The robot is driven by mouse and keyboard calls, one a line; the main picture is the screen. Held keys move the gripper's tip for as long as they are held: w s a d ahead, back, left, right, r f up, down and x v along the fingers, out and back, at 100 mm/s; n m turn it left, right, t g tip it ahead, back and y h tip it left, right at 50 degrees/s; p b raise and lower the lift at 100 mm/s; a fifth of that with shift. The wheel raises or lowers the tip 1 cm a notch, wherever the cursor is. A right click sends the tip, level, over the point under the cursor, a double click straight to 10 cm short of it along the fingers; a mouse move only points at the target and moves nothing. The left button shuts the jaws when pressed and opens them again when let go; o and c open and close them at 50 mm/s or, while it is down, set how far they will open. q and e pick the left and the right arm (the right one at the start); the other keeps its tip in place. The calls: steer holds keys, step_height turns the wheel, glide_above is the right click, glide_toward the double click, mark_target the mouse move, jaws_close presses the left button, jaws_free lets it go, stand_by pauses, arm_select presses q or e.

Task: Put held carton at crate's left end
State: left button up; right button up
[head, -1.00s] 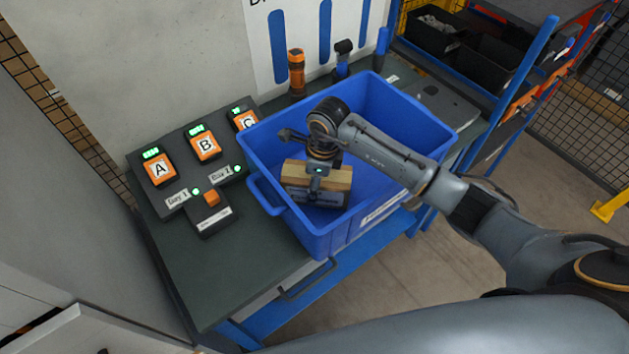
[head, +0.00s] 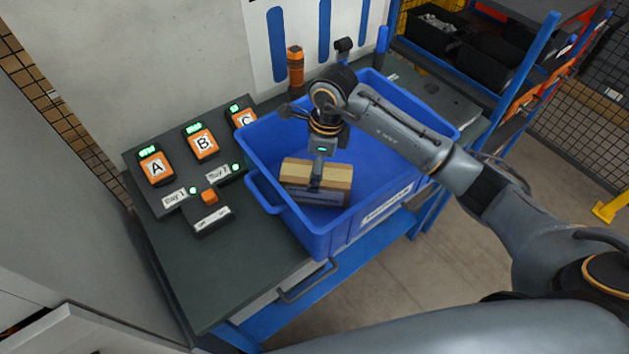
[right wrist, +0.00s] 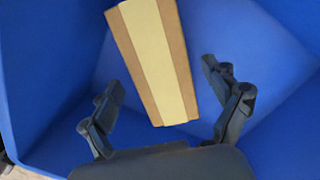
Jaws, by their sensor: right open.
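The carton (head: 330,175) is brown with a pale tape band and lies inside the blue crate (head: 265,165), in its left part near the front. It also shows in the right wrist view (right wrist: 152,60), slightly tilted, with blue crate walls around it. My right gripper (head: 316,195) is above and in front of the carton in the head view. In the right wrist view its two fingers (right wrist: 170,100) are spread apart, with a gap on each side of the carton, and do not grip it. My left gripper is not in view.
The crate stands on a dark workbench (head: 240,270). Left of it is a panel with orange blocks A (head: 156,168), B (head: 201,143) and C (head: 243,117). An orange-topped cylinder (head: 295,68) stands behind the crate. The crate's right part is free.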

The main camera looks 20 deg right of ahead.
steer(key=r, duration=0.2)
steer(key=r+b, duration=0.1)
steer(key=r, duration=0.3)
steer(key=shift+s+d, duration=0.15)
steer(key=shift+d, duration=0.2)
